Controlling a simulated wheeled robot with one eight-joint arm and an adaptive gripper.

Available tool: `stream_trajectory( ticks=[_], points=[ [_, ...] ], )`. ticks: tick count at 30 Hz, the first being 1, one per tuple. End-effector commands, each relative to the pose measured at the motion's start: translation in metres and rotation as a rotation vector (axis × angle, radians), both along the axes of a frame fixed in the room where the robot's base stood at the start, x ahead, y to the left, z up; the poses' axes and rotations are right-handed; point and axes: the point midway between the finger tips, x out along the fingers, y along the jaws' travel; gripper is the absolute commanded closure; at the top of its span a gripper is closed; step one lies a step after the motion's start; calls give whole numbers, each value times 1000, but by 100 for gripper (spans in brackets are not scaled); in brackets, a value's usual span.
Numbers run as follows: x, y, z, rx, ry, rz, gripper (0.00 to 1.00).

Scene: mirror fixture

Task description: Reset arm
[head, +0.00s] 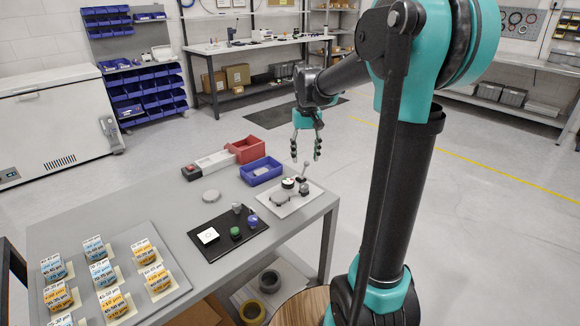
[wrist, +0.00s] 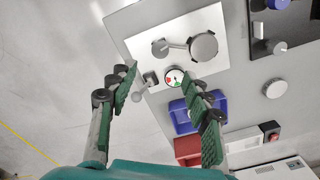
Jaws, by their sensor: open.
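My gripper (head: 306,156) hangs fingers-down beyond the far right corner of the grey table (head: 140,190) in the head view. The mirror fixture is a white plate (head: 297,205) with a grey round disc, a small dial and a ball-ended lever. This plate (wrist: 205,30) lies ahead of the fingers in the wrist view, apart from them. The right finger overlaps the dial's edge in that view.
A black mat (head: 215,252) with small knobs lies left of the fixture. Blue (head: 261,171) and red (head: 245,149) bins stand at the table's back. A tray (head: 165,265) of labelled boxes is at front left. Open floor (head: 390,170) lies right of the table.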

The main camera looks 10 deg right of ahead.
Motion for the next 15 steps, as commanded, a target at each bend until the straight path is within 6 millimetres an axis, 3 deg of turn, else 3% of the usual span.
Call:
stream_trajectory(
  ticks=[5,15],
  points=[
    [-37,-11,-23,6,-58,-9,50],
    [-163,-37,-109,13,-269,-35,50]
  ],
)
